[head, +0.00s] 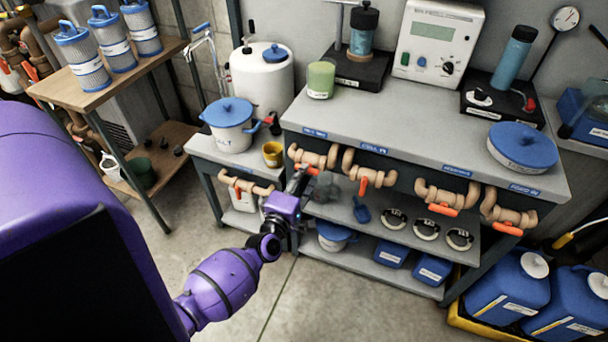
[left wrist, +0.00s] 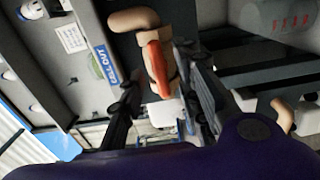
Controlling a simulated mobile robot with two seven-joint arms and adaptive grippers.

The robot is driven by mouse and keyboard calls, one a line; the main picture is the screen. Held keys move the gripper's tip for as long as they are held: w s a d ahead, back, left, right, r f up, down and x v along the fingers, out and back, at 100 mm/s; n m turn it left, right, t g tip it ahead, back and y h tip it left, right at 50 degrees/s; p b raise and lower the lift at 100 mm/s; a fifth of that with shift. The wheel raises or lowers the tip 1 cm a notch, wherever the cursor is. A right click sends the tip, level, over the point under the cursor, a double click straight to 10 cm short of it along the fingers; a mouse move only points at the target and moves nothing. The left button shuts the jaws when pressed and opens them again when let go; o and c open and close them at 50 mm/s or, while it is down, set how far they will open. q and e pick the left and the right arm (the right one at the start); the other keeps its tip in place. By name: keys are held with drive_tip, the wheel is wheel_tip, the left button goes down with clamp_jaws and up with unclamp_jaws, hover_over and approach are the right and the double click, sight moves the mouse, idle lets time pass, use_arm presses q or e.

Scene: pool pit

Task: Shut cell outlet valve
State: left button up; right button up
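A blue label reading CELL OUT (left wrist: 105,64) shows in the left wrist view, beside a tan pipe valve (left wrist: 134,19) with an orange lever handle (left wrist: 158,69). The handle lies roughly along the pipe. My left gripper (left wrist: 160,112) is open, with one dark finger on each side below the handle; I cannot tell whether either touches it. In the head view my left gripper (head: 302,184) is at the bench front, just below a tan valve (head: 316,158), whose handle it partly covers. My right gripper is not in view.
Other orange-handled valves line the bench front: one close right (head: 364,181), more farther right (head: 444,203), and one on the lower bench left (head: 238,184). The floor (head: 330,312) in front is clear.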

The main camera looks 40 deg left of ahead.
use_arm(q)
drive_tip(key=shift+w+a, duration=0.1)
drive_tip(key=shift+w, duration=0.35)
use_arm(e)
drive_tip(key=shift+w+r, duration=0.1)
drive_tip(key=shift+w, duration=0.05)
use_arm(q)
drive_tip(key=shift+c, duration=0.5)
clamp_jaws()
